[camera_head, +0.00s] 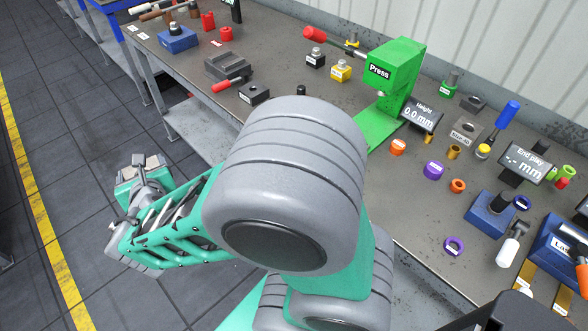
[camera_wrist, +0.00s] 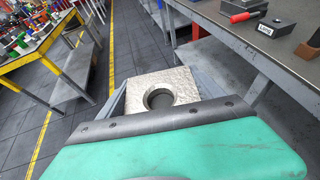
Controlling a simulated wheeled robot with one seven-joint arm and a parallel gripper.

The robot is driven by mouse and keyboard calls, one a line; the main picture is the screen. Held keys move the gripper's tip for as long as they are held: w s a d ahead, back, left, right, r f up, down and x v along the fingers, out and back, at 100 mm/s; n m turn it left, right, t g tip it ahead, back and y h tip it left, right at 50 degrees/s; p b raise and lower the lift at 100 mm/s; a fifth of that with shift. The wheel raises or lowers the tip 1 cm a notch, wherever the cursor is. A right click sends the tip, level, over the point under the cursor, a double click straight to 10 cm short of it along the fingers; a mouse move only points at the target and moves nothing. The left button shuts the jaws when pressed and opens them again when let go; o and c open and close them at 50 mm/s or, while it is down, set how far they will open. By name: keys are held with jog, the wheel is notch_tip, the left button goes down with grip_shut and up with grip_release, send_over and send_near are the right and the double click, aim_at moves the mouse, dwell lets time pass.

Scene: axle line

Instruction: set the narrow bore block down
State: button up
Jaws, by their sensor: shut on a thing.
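My gripper (camera_wrist: 162,82) is shut on a pale metal block, the narrow bore block (camera_wrist: 136,92), with one finger on each side. The block's flat face with a round dark bore shows in the wrist view. In the head view my gripper (camera_head: 138,180) is at the left, out over the floor and apart from the workbench (camera_head: 290,55).
A dark labelled block (camera_head: 253,94) and a red-handled tool (camera_head: 228,85) lie near the bench's front edge. The green press (camera_head: 395,75) stands farther right, with several coloured rings beyond it. My arm covers part of the bench. A yellow line (camera_head: 35,190) crosses the floor.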

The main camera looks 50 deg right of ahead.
jog(key=s+d+m+g+h, duration=0.3)
jog(key=d+m+h, duration=0.2)
jog(key=d, duration=1)
jog(key=m+g+b, duration=0.7)
jog(key=m+g, duration=1.3)
send_over(399, 184)
jog(key=f, duration=0.5)
jog(key=a+f, duration=0.1)
jog(key=f, duration=0.1)
jog(key=shift+w+f, duration=0.3)
jog(key=shift+w, duration=0.05)
jog(key=shift+s+d+f, duration=0.25)
jog(key=shift+d+f, duration=0.15)
jog(key=shift+f, duration=0.15)
jog(key=shift+d+f, duration=0.1)
jog(key=shift+f, duration=1.5)
